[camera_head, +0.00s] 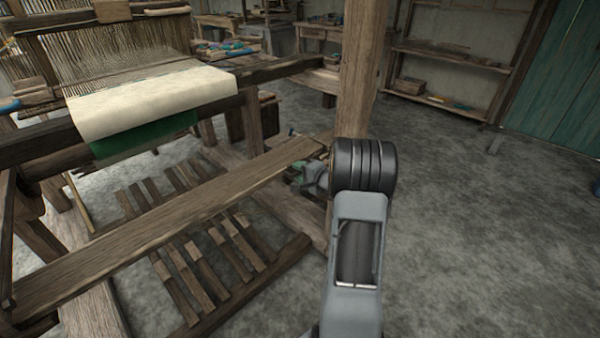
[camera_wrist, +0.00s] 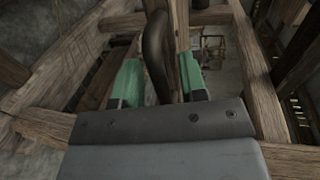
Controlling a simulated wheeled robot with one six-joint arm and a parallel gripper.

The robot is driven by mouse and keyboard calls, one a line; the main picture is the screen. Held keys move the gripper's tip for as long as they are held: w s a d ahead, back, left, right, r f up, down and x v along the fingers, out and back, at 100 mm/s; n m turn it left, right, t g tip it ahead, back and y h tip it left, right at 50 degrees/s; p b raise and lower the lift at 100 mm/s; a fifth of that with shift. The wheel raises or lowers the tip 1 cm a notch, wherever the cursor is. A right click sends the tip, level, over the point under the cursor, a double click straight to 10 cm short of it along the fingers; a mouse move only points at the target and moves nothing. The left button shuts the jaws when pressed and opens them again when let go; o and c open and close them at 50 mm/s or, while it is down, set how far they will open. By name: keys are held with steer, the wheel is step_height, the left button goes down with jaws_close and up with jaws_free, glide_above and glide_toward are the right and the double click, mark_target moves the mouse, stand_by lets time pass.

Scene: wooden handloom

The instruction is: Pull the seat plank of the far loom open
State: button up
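A wooden loom (camera_head: 255,72) with cream and green cloth fills the left of the head view. Its long seat plank (camera_head: 165,220) runs from the lower left up to the right post. My gripper (camera_head: 308,177) is low by the plank's right end, partly hidden by my arm. In the wrist view its two green fingers (camera_wrist: 159,80) stand apart. A dark curved piece (camera_wrist: 156,50) and a narrow upright wooden strip (camera_wrist: 182,28) show between or just beyond them. I cannot tell whether either finger touches anything.
A thick upright post (camera_head: 359,75) stands close behind my arm. Slatted treadles (camera_head: 185,265) lie under the plank. Shelves (camera_head: 445,60) and a green door (camera_head: 560,90) are at the back right. The grey floor (camera_head: 480,230) at right is clear.

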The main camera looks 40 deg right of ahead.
steer(key=shift+c, duration=0.5)
jaws_close()
